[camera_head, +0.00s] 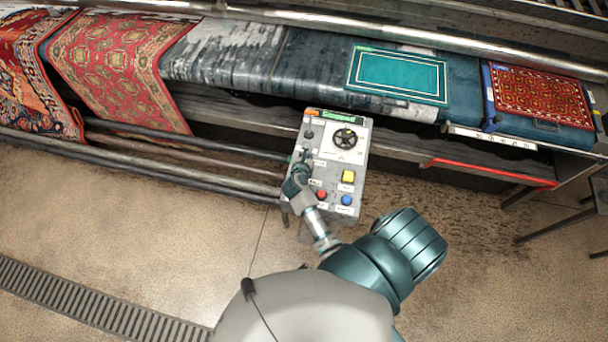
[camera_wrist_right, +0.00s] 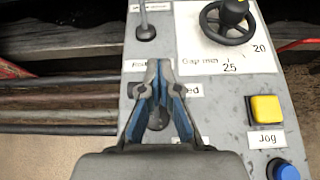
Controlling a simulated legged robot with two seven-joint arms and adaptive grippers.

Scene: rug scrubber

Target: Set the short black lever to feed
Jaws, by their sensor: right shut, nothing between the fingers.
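A grey control box (camera_head: 352,158) stands below the rug machine. A lever with a dark round base and a thin grey rod (camera_wrist_right: 145,24) is at the panel's upper left. It shows as a small dark spot in the head view (camera_head: 309,135). My right gripper (camera_head: 303,157) is over the panel's left side, below this lever. In the right wrist view its fingertips (camera_wrist_right: 158,66) are together and empty. They partly cover a label ending in "ed" (camera_wrist_right: 192,89). A dark round part (camera_wrist_right: 158,119) shows between the finger links; I cannot tell whether it is the short black lever.
The panel also has a black handwheel (camera_head: 346,138), a yellow Jog button (camera_head: 348,176), a blue button (camera_head: 347,200) and a red button (camera_head: 321,195). Metal rollers (camera_head: 190,163) run to the left of the box. A red bar (camera_head: 490,172) lies to the right.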

